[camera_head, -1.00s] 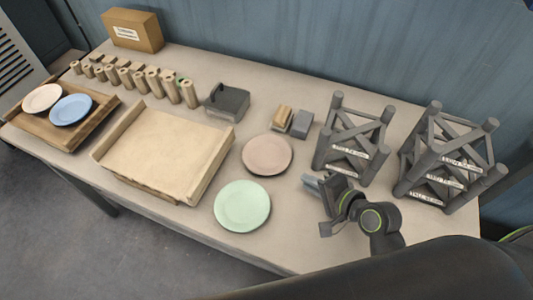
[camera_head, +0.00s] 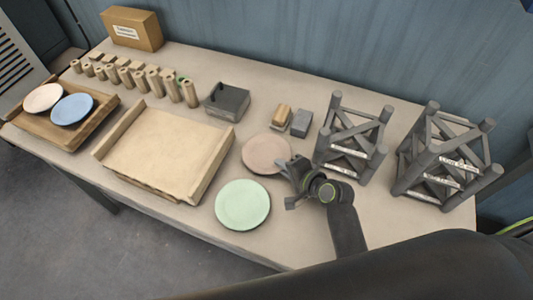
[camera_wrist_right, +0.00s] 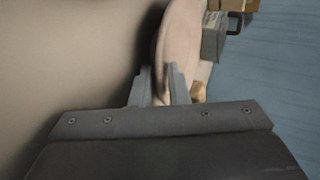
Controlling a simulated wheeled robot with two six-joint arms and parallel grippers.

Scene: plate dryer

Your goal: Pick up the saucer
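A pinkish saucer (camera_head: 262,150) lies flat at the middle of the table. It also shows in the right wrist view (camera_wrist_right: 178,38). A pale green plate (camera_head: 242,205) lies nearer the front edge. A blue plate (camera_head: 72,109) and a cream plate (camera_head: 42,97) rest on a wooden tray at the left. My right gripper (camera_head: 285,169) is at the right rim of the pinkish saucer. In the right wrist view its two fingers (camera_wrist_right: 160,87) are apart, and the saucer's edge shows between them; I cannot tell whether they touch it. My left gripper is not in view.
A wide wooden tray (camera_head: 104,150) stands left of the saucers. Two grey lattice racks (camera_head: 349,145) (camera_head: 440,160) stand close on the right. A dark grey box (camera_head: 227,100) and small blocks (camera_head: 301,123) lie behind. Several wooden cylinders (camera_head: 172,90) stand at the back left.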

